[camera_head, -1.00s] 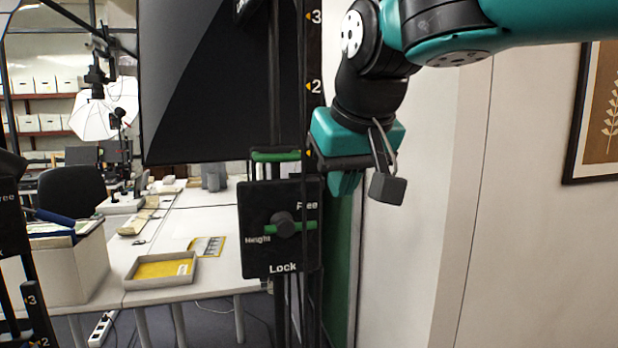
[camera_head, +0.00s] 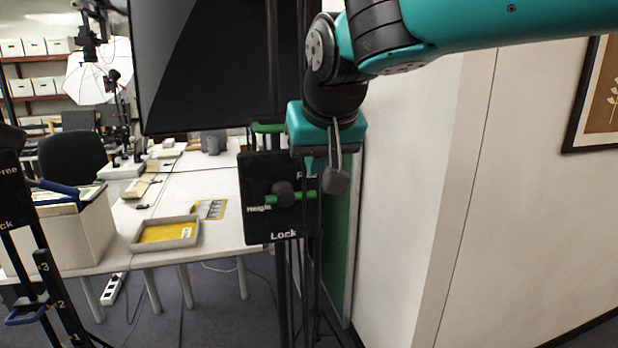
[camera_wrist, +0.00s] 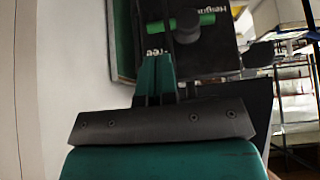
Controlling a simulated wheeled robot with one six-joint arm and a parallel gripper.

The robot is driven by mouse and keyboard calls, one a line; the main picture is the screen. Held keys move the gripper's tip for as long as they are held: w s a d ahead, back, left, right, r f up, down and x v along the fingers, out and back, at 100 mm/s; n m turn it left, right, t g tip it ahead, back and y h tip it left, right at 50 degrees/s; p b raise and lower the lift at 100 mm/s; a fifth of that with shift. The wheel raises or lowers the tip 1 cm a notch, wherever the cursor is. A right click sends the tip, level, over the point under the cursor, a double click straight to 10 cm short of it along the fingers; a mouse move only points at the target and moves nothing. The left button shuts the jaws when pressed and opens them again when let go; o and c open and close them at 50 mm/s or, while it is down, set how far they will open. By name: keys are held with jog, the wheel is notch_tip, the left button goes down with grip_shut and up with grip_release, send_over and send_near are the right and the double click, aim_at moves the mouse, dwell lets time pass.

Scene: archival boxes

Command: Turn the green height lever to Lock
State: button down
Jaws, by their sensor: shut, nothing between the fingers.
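The green height lever (camera_head: 304,197) is a short bar on a dark round knob (camera_head: 283,194), mounted on a black plate (camera_head: 262,222). It lies about level, between "Free" above and "Lock" below. "Height" is printed at its left. My gripper (camera_head: 311,168) is shut and empty, just above the lever's right part, covering part of "Free". In the wrist view the teal fingers (camera_wrist: 156,62) are together in front of the plate, with the lever (camera_wrist: 206,19) beyond them. I see no clear contact between fingers and lever; the exact gap is hard to tell.
A large dark panel (camera_head: 215,70) stands above the plate on a black upright. A green handle (camera_head: 268,128) sits just above the plate. A wall (camera_head: 420,200) is close at the right. A table with a shallow tray (camera_head: 165,233) stands behind at left.

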aim_at(307, 193)
jog(key=p+x, duration=0.2)
jog(key=x, duration=0.4)
jog(key=shift+w+f, duration=0.1)
jog(key=shift+f, duration=0.15)
jog(key=shift+a, duration=0.1)
jog(key=shift+f+y, duration=0.1)
jog(key=shift+y, duration=0.2)
